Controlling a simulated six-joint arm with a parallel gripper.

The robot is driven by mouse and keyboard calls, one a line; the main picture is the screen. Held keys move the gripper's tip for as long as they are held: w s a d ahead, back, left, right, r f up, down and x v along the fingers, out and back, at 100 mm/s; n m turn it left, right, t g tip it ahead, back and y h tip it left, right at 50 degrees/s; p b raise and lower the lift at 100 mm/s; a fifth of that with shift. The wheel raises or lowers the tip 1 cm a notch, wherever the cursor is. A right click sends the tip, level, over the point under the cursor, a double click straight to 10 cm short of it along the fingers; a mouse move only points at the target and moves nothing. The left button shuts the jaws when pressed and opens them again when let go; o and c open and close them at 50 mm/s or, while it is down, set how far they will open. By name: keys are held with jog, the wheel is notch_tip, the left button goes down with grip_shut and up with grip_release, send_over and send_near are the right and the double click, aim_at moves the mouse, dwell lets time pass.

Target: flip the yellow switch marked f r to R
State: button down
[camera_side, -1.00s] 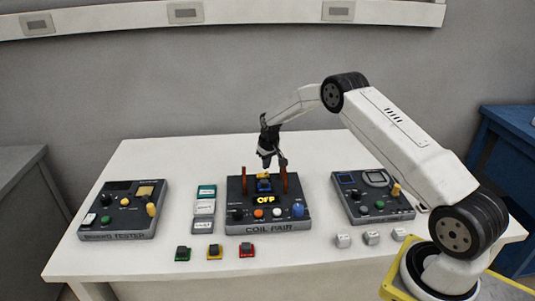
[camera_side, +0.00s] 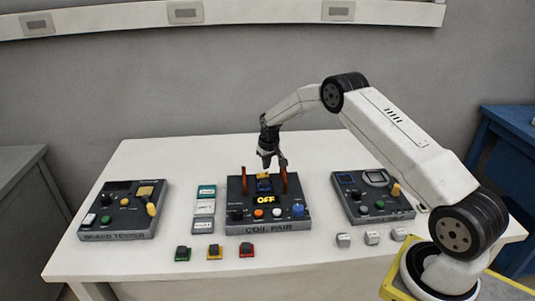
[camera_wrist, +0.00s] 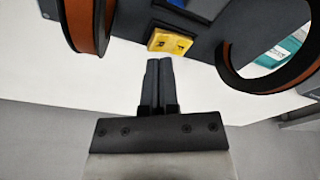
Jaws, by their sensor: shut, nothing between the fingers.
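The yellow switch (camera_wrist: 170,42) sits on the dark COIL PAIR box (camera_side: 268,220), between two upright copper-coloured coils (camera_side: 244,184). In the wrist view it carries dark marks too small to read, and I cannot tell which way it is set. In the side view the switch (camera_side: 263,175) shows as a small yellow patch behind the lit OFF display. My gripper (camera_wrist: 160,62) is shut and empty, with its two fingers together. It hangs above the back of the box, close to the switch, with a gap visible between fingertips and switch in the wrist view.
The coils (camera_wrist: 88,22) stand on both sides of the switch. A BOARD TESTER box (camera_side: 124,210) is at the left, and another instrument box (camera_side: 372,196) is at the right. Small coloured blocks and white cubes lie along the front. The table's back is clear.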

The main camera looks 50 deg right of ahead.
aim_at(266, 175)
jog(key=shift+f, duration=1.1)
dwell(1.0)
jog(key=shift+r, duration=3.5)
jog(key=shift+s+a+r, duration=0.15)
jog(key=shift+a+r, duration=0.2)
jog(key=shift+a, duration=0.1)
jog(key=s+a+r+n, duration=0.1)
jog(key=s+a+r, duration=0.1)
jog(key=s+a, duration=0.4)
jog(key=s+a+r+n, duration=0.1)
jog(key=s+a+r, duration=0.2)
jog(key=s+a, duration=0.4)
jog(key=s+a+r+n, duration=0.1)
jog(key=s+a, duration=0.6)
jog(key=s, duration=0.9)
jog(key=shift+s+a+r+t, duration=0.2)
jog(key=shift+r+t, duration=0.2)
jog(key=shift+r, duration=0.5)
